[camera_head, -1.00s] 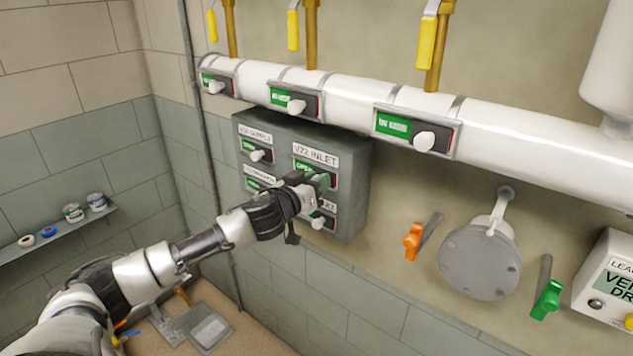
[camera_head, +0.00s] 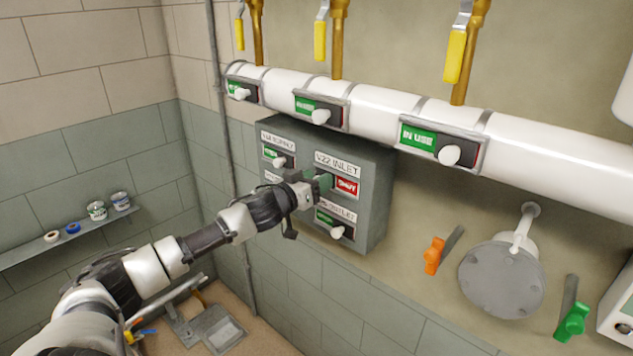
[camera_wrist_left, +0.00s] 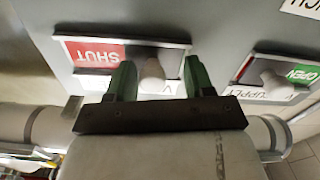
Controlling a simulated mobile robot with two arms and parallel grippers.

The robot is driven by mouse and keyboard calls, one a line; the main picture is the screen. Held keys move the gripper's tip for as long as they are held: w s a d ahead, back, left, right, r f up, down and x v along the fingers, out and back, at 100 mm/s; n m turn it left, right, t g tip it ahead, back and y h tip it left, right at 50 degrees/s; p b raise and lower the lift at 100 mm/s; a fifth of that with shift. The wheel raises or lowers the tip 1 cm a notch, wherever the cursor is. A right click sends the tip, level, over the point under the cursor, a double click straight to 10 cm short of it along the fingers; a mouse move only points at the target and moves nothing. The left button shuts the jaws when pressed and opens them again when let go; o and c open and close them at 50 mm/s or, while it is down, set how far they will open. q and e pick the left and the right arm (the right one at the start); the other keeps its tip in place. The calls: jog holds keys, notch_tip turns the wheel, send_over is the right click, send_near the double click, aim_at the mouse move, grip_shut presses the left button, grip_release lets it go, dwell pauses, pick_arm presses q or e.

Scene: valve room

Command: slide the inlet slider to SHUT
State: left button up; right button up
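The inlet slider (camera_head: 347,187) sits under the V22 INLET label on the grey panel (camera_head: 372,210). Its red SHUT field shows at the right of the track, and no green field shows. In the head view my left gripper (camera_head: 322,182) covers the left part of the track and hides the knob. In the left wrist view, which is turned over, the white knob (camera_wrist_left: 152,74) stands between the two green fingers of my left gripper (camera_wrist_left: 160,80). My right gripper is not in view.
The outlet slider (camera_head: 334,228) lies just below my gripper, and another slider (camera_head: 279,160) is at upper left; both show green. A white pipe (camera_head: 382,125) with several IN USE sliders runs above the panel. An orange-handled valve (camera_head: 433,255) is to the right.

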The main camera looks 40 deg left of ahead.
pick_arm(q)
jog(key=shift+s+d, duration=0.15)
jog(key=s+a+b, duration=0.1)
jog(key=s+b, duration=0.3)
jog(key=s, duration=0.6)
jog(key=shift+s, duration=0.25)
dwell(0.5)
